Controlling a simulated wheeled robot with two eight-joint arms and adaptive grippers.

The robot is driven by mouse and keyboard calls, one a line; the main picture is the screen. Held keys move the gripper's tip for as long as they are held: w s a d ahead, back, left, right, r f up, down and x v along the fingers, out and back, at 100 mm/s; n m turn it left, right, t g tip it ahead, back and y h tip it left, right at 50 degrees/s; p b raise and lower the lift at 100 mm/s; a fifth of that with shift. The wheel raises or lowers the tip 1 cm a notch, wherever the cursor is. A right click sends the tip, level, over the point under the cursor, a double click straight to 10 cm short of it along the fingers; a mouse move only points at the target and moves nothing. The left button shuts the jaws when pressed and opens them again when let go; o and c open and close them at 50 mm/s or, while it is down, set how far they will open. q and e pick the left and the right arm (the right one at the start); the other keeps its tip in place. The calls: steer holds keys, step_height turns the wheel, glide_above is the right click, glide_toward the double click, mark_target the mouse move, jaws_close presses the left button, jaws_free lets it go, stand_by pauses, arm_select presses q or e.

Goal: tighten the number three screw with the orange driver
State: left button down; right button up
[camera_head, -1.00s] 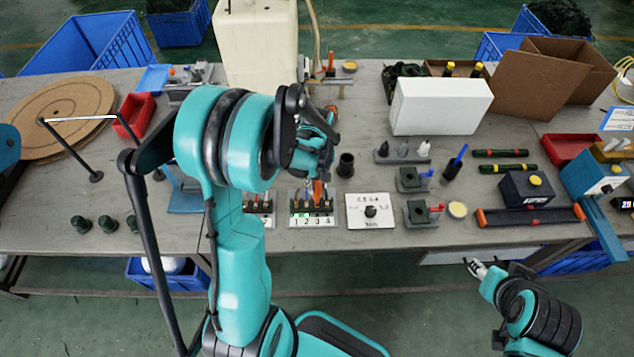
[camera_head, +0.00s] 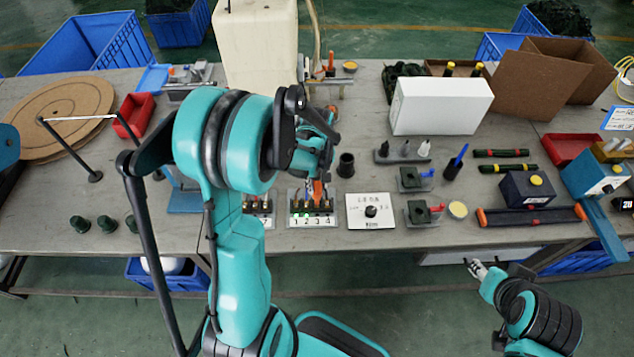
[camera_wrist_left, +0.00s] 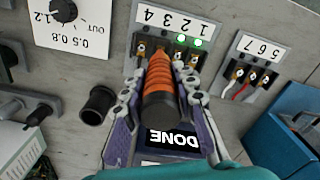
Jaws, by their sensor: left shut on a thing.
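My left gripper (camera_wrist_left: 160,92) is shut on the orange driver (camera_wrist_left: 160,75), whose ribbed orange handle and dark end fill the middle of the left wrist view. The driver also shows in the head view (camera_head: 318,190), partly hidden by my arm. It points down at the terminal block labelled 1 to 4 (camera_head: 312,222), in line with about number three. The tip and that screw are hidden, so contact cannot be told. Two green lights (camera_wrist_left: 188,41) glow at the block's 1 and 2 end. My right gripper (camera_head: 477,268) hangs off the table's front edge, its jaws too small to judge.
A display (camera_wrist_left: 172,138) reads DONE by the driver. A second block labelled 5 to 7 (camera_wrist_left: 253,70) with wires stands beside the first. A dial plate (camera_head: 370,211) lies on the other side, with a black cup (camera_head: 346,165) behind. A white box (camera_head: 440,106) stands farther back.

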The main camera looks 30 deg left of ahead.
arm_select(q)
steer(key=shift+f, duration=0.3)
steer(key=shift+f+b, duration=0.15)
steer(key=shift+b, duration=0.7)
stand_by(2.4)
steer(key=shift+r+p, duration=1.9)
steer(key=shift+r, duration=0.65)
